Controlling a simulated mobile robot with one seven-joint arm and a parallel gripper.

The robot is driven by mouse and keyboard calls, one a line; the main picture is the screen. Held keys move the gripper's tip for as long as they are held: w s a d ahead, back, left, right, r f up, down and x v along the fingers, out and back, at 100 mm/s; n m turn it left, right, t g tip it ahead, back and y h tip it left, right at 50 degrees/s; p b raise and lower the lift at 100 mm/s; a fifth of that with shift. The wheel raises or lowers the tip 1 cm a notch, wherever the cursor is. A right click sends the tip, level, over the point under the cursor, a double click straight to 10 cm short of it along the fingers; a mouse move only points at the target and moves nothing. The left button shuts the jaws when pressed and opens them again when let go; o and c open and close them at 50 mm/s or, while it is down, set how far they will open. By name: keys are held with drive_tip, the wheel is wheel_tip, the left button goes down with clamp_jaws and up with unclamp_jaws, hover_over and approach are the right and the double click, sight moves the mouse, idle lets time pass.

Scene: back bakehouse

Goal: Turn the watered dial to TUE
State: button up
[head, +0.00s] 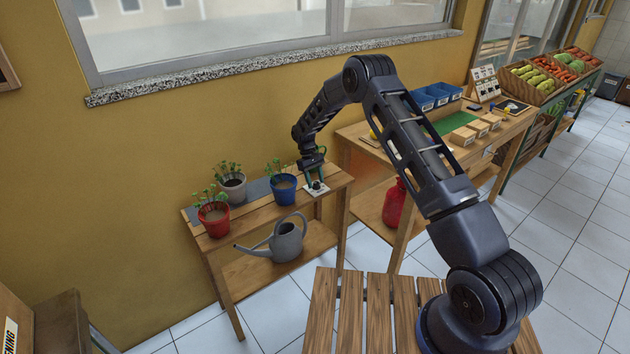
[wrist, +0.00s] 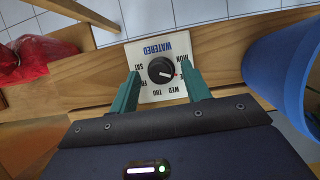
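The watered dial shows in the wrist view as a white plate (wrist: 148,50) with blue "WATERED" lettering, day labels and a round black knob (wrist: 158,68). The knob's pale, red-tipped pointer aims right and slightly down, between MON and WED. In the head view my gripper (head: 316,181) is over the dial plate (head: 316,191) at the right end of the plant bench.
A blue pot (head: 284,192) stands just left of the dial; it is close on the right in the wrist view (wrist: 284,75). A red pot (head: 213,222) and a grey pot (head: 232,188) stand farther left. A watering can (head: 287,243) is on the lower shelf.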

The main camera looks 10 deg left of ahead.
drive_tip(key=v, duration=1)
drive_tip(key=shift+w+r, duration=0.15)
drive_tip(key=shift+r, duration=0.2)
drive_tip(key=shift+a, duration=0.15)
